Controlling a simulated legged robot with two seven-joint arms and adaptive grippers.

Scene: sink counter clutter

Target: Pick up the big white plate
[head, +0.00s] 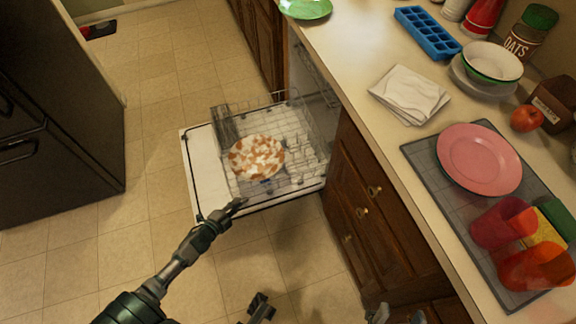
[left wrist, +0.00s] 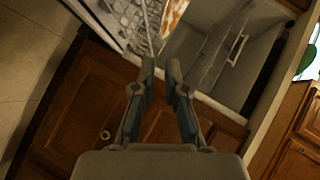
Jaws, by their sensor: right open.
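A large white plate with orange-brown patches (head: 257,157) lies in the pulled-out lower rack of the open dishwasher. Part of it shows at the top of the left wrist view (left wrist: 173,14). My left gripper (head: 238,206) is beside the front edge of the dishwasher door in the head view, apart from the plate. In the left wrist view its fingers (left wrist: 160,66) have a narrow gap with nothing between them. My right gripper (head: 397,315) is open, only partly in view at the bottom edge. Another pale plate (head: 462,84) sits under a bowl on the counter.
The dishwasher door (head: 202,178) is folded down beside wooden cabinets (head: 365,200). The counter holds a pink plate (head: 480,160) on a grey mat (head: 425,162), red cups (head: 500,222), a folded cloth (head: 410,94) and a blue ice tray (head: 428,33).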

